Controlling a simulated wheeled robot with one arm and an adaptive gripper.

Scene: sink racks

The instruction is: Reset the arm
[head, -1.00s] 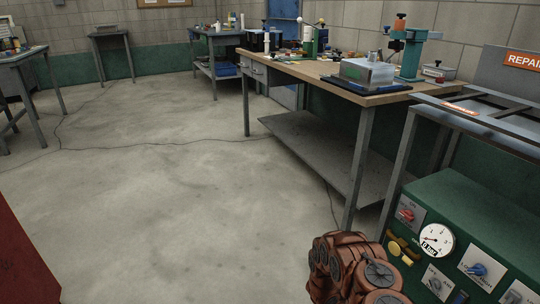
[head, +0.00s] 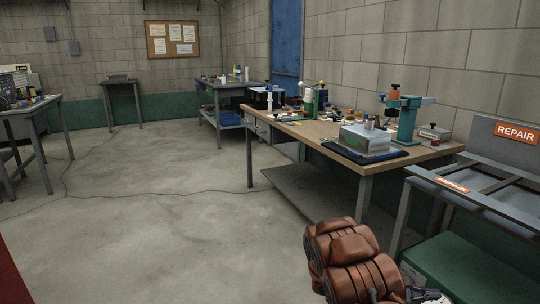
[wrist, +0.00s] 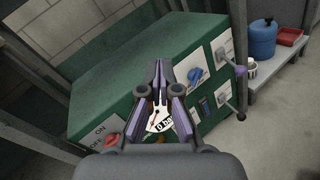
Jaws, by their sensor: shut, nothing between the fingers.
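My gripper (wrist: 159,72) shows in the wrist view with its two fingers together and nothing between them. It points toward a green control box (wrist: 130,75) and covers part of the box's front. A white dial gauge (wrist: 158,118) shows behind and between the finger links. A blue knob (wrist: 195,76) and a red knob (wrist: 112,140) sit on the panel on either side. I cannot tell whether the fingers touch the box.
A wooden-topped workbench (head: 325,132) with tools stands beyond my arm. A grey rack with REPAIR signs (head: 516,131) stands at the right. A blue container (wrist: 263,38) sits on a low shelf in the wrist view. The concrete floor (head: 170,230) at the left is clear.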

